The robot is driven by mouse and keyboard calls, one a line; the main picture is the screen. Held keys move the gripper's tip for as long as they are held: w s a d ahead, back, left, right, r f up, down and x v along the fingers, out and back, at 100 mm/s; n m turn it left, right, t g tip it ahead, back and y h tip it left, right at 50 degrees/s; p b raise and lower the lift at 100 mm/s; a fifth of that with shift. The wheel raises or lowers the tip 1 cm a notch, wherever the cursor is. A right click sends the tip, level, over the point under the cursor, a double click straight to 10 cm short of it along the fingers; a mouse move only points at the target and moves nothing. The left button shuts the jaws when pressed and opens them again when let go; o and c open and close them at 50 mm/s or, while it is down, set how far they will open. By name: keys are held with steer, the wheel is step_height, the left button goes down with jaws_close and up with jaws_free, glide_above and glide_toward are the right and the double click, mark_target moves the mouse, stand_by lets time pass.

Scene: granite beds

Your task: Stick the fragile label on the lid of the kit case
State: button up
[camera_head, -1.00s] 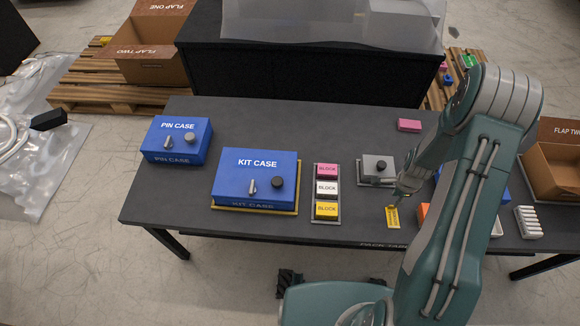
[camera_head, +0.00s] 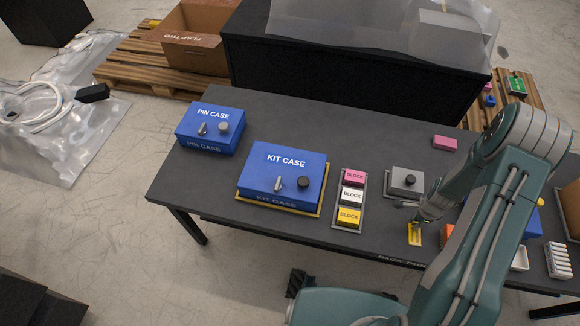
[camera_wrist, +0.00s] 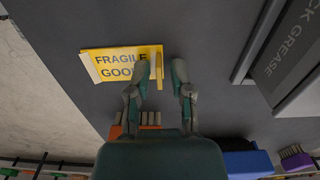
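The yellow fragile label (camera_head: 414,238) lies on the dark table, right of the block tray. In the wrist view the label (camera_wrist: 112,66) reads "FRAGILE GOO…", its right end partly covered by a finger. My gripper (camera_head: 419,217) is low over the label's far end. In the wrist view my gripper (camera_wrist: 161,68) is open, with a gap between its fingers and a narrow upright tab at the label's right end showing in it. I cannot tell whether either finger touches it. The blue kit case (camera_head: 281,178) stands closed on a yellow-edged base, left of the block tray.
A pin case (camera_head: 210,128) stands at the table's left. The block tray (camera_head: 342,228) holds pink, white and yellow blocks. A grey box with a black knob (camera_head: 406,181) stands behind the label. A pink block (camera_head: 445,142) lies farther back. The table (camera_head: 300,120) behind the kit case is clear.

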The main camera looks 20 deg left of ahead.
jaws_close()
steer(key=shift+w+r, duration=0.25)
steer(key=shift+r, duration=0.65)
steer(key=shift+w+r, duration=0.25)
steer(key=shift+r, duration=0.65)
stand_by(0.8)
steer(key=shift+r, duration=2.5)
